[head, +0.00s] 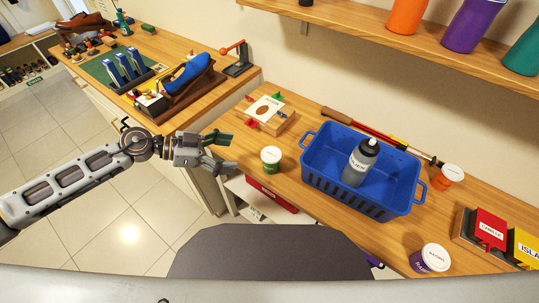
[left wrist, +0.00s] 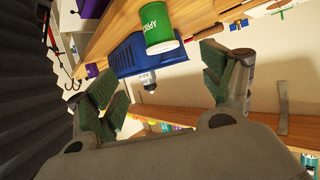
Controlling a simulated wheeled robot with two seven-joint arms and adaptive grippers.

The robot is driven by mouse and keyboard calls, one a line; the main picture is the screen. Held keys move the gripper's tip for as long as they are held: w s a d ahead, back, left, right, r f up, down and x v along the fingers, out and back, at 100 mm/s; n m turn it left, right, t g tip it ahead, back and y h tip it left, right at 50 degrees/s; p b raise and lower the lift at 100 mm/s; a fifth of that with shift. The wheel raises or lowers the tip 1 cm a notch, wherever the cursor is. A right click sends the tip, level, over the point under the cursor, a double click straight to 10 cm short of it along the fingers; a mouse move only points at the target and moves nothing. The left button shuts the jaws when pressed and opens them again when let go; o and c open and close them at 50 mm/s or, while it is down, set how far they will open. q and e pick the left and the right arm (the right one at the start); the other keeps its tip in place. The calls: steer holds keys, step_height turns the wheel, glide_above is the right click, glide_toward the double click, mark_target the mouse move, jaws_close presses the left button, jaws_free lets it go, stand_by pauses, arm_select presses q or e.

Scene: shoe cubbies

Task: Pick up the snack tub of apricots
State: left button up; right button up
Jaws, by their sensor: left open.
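The snack tub of apricots (head: 271,160) is a small green tub with a white lid. It stands upright on the wooden counter, left of the blue basket. In the left wrist view the tub (left wrist: 158,27) shows at the top, with part of its label, "APRI", readable. My left gripper (head: 232,153) is open and empty, just left of the tub and apart from it. Its two green-padded fingers (left wrist: 160,92) are spread wide in the left wrist view, with the tub beyond them. My right gripper is not in view.
A blue basket (head: 320,185) holding a grey bottle (head: 360,162) stands right of the tub. An orange tub (head: 447,179) and a purple tub (head: 429,262) stand farther right. A wooden block with a card (head: 265,110) lies behind the tub. The counter's front edge is close to the tub.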

mark_target(264, 155)
arm_select(q)
steer(key=shift+s+r, duration=0.1)
steer(key=shift+d, duration=0.1)
steer(key=shift+x, duration=4.25)
steer(key=shift+w+d+f, duration=0.3)
steer(key=shift+d+f, duration=0.05)
steer(key=shift+d, duration=0.1)
steer(key=shift+w+d+f, duration=0.3)
steer(key=shift+d, duration=0.25)
steer(key=shift+w+d+f+b, duration=0.2)
steer(key=shift+d+f+b, duration=0.15)
steer(key=shift+d, duration=0.3)
steer(key=shift+w+d+f, duration=0.1)
steer(key=shift+d+f, duration=0.1)
steer(key=shift+d, duration=0.4)
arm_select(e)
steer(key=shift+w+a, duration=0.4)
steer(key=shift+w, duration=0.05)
